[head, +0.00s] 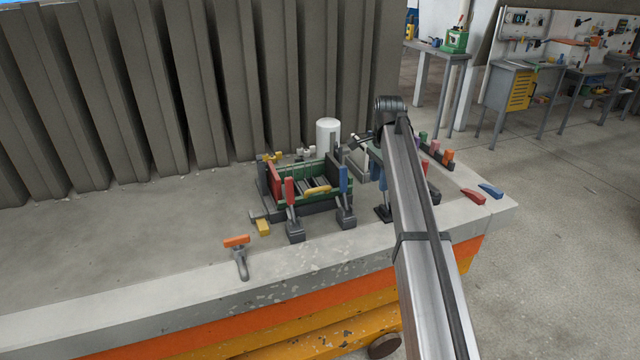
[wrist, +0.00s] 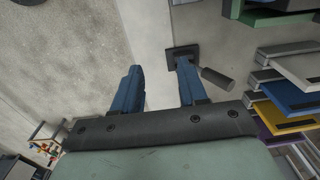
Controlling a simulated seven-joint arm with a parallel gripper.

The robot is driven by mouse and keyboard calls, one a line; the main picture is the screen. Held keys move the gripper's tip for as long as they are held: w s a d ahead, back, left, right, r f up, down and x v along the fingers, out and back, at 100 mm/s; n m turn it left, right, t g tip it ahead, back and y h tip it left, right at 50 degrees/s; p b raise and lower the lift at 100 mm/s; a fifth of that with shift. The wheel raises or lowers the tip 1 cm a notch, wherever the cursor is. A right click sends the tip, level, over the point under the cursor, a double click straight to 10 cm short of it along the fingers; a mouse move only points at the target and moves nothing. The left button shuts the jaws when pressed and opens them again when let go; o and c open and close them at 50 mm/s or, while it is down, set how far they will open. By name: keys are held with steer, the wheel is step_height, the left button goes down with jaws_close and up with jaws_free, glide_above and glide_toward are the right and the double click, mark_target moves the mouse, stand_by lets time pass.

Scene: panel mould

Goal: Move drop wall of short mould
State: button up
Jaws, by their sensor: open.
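In the head view a small mould stands on the bench, with green long walls (head: 318,201) and a red end wall (head: 274,178). A yellow handle (head: 318,190) lies across its front. A red-handled clamp (head: 290,192) and a blue-handled clamp (head: 344,180) stand at its front side. Which wall is the drop wall I cannot tell. My gripper shows in the wrist view (wrist: 158,80) with two blue fingers apart and nothing visible between them. In the head view my arm comes down right of the mould and hides part of that area.
A dark square base with a grey cylinder (wrist: 217,78) sits close past my right finger. Several coloured plates (wrist: 295,97) are at the right of the wrist view. A white cylinder (head: 327,134) stands behind the mould. The bench's left is clear.

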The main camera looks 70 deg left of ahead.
steer(key=s+a+r, duration=0.4)
steer(key=s+r, duration=0.1)
steer(key=s, duration=0.2)
steer(key=s+a+r, duration=0.4)
steer(key=s+a, duration=0.1)
steer(key=s, duration=0.2)
glide_above(317, 194)
steer(key=d, duration=0.2)
steer(key=f, duration=1.3)
steer(key=shift+s+d+f, duration=0.1)
steer(key=shift+s+f, duration=0.1)
jaws_close()
